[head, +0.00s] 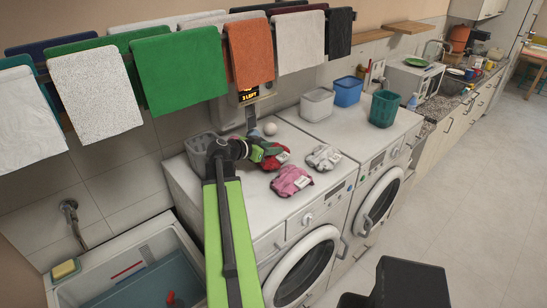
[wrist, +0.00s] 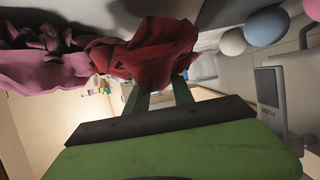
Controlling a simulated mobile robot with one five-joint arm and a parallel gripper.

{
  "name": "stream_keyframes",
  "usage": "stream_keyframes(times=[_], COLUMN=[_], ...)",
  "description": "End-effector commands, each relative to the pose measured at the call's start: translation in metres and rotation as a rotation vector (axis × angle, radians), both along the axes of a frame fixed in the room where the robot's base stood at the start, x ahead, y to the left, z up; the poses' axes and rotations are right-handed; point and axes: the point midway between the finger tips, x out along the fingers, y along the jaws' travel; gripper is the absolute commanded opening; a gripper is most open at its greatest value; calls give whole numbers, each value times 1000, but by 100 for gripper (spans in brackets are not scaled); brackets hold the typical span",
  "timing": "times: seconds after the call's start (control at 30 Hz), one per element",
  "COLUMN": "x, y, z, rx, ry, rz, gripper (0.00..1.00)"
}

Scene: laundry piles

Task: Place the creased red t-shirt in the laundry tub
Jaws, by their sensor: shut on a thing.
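The creased red t-shirt (head: 276,160) is bunched up at my gripper (head: 262,151), over the top of the left washing machine. In the wrist view the red t-shirt (wrist: 150,52) hangs between and past the fingertips of my gripper (wrist: 158,92), which is shut on it. Whether the cloth still touches the machine top is hard to tell. A wide white basin (head: 110,258) with blue-green water stands at the lower left, with a small red thing in it. I cannot tell for sure whether this is the laundry tub.
A crumpled pink garment (head: 291,181) and a grey-white one (head: 323,157) lie on the left washing machine (head: 225,212). Grey (head: 200,152), white (head: 316,105), blue (head: 348,91) and teal (head: 383,109) bins stand on the machines. Towels hang above. A yellow sponge (head: 65,268) sits on the basin's rim.

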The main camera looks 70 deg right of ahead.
Motion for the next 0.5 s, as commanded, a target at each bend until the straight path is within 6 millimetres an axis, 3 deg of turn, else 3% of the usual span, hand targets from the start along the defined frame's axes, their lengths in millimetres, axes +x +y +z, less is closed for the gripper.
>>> stream_keyframes(times=[0.03, 0.1, 0.47, 0.5], x=[0, 0, -1, -1], y=[0, 0, 0, 0], z=[-19, -26, -26, -24], rx=[0, 0, 0, 0], ry=[0, 0, 0, 0], rz=[0, 0, -1, -1], gripper=[0, 0, 0, 33])
